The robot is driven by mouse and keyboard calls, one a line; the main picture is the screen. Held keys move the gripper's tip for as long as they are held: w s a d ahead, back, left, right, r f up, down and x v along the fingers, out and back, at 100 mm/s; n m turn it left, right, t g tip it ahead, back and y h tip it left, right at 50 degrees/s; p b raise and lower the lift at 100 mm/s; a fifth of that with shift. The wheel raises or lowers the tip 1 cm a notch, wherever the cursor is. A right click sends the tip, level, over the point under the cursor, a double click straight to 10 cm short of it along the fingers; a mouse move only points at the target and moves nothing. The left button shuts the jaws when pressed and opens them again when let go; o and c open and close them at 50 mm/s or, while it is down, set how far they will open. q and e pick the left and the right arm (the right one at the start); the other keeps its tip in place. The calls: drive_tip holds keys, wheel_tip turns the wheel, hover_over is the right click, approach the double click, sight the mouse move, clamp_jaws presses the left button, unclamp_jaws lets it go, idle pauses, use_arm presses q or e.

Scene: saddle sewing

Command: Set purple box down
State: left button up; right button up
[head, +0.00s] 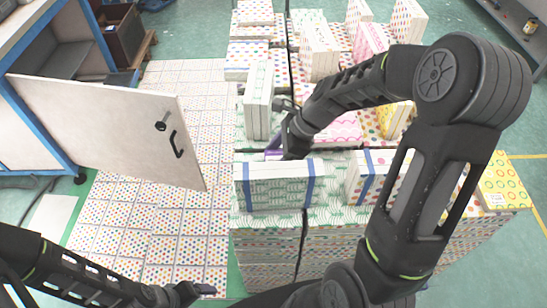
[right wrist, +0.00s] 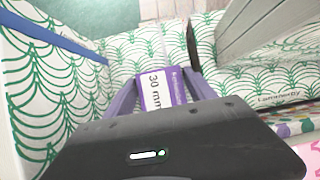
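The purple box (right wrist: 165,88), with a white label reading "30 mm", sits between the fingers of my right gripper (right wrist: 162,82) in the right wrist view. Both fingers touch its sides, so the gripper is shut on it. In the head view the box (head: 273,155) shows only as a small purple patch, mostly hidden by my right gripper (head: 285,147). It is low between green-patterned boxes; I cannot tell whether it touches the surface below. My left gripper (head: 201,290) is at the bottom left, away from the boxes, with its fingers too small to read.
A green-patterned box with blue bands (head: 280,184) stands just in front of the right gripper. A tall white-green box (head: 258,101) stands behind it. An open white cabinet door (head: 110,125) is at the left. A dark cable (head: 302,235) hangs down the front of the stack.

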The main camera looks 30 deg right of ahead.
drive_tip(key=shift+o, duration=1.2)
drive_tip(key=shift+r, duration=0.25)
drive_tip(key=p+v, duration=0.1)
drive_tip(key=v, duration=1.1)
drive_tip(key=shift+o, duration=0.3)
drive_tip(key=shift+f, duration=0.1)
drive_tip(key=shift+a+f, duration=0.1)
drive_tip(key=shift+f, duration=0.2)
drive_tip(key=x, duration=0.1)
drive_tip(key=p+x, duration=0.1)
drive_tip(key=x, duration=0.1)
drive_tip(key=shift+d+f, duration=0.2)
drive_tip(key=shift+f, duration=0.2)
